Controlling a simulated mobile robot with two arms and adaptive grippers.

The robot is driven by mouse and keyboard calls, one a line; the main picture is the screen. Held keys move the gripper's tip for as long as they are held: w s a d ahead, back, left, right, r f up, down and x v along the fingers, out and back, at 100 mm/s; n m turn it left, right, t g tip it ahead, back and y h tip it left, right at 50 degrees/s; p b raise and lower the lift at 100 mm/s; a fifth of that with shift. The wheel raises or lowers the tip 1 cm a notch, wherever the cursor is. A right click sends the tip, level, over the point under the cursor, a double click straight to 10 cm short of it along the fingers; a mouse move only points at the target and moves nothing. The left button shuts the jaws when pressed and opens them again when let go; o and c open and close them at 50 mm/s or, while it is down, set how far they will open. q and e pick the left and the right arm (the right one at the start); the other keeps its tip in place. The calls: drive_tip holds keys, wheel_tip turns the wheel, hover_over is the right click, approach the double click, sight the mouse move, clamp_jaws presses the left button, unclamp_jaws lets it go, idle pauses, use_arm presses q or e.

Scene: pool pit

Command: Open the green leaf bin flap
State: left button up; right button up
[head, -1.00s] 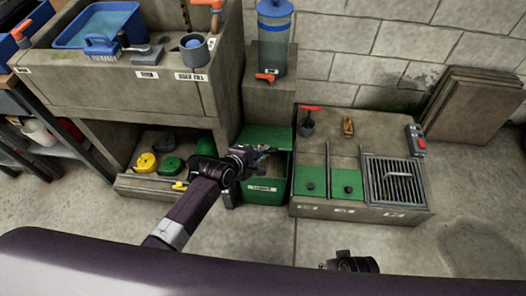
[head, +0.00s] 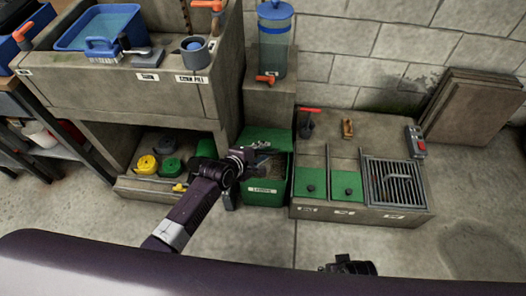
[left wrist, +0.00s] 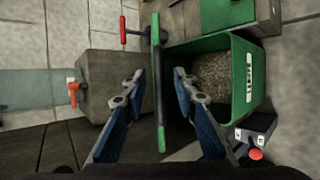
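The green leaf bin (head: 264,192) stands on the floor between the tub stand and the low concrete block. Its top is uncovered, and brown contents show inside. Its green flap (head: 265,137) is raised at the back of the bin. In the left wrist view the flap (left wrist: 158,85) shows nearly edge-on, with the bin (left wrist: 242,80) to its right. My left gripper (head: 262,148) is over the bin opening, and its fingers (left wrist: 158,98) are spread, one on each side of the flap in that view, with gaps visible. A dark part of my right gripper (head: 350,266) shows at the bottom; its fingers are unclear.
The low concrete block (head: 370,212) with green lids and a grate (head: 393,182) is right of the bin. A blue-topped tank (head: 275,40) stands behind. A dark box with a red button (left wrist: 256,154) is close beside the bin. Floor in front is clear.

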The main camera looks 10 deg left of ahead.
use_arm(q)
drive_tip(key=shift+s, duration=0.1)
drive_tip(key=v, duration=1.2)
drive_tip(key=shift+o, duration=0.3)
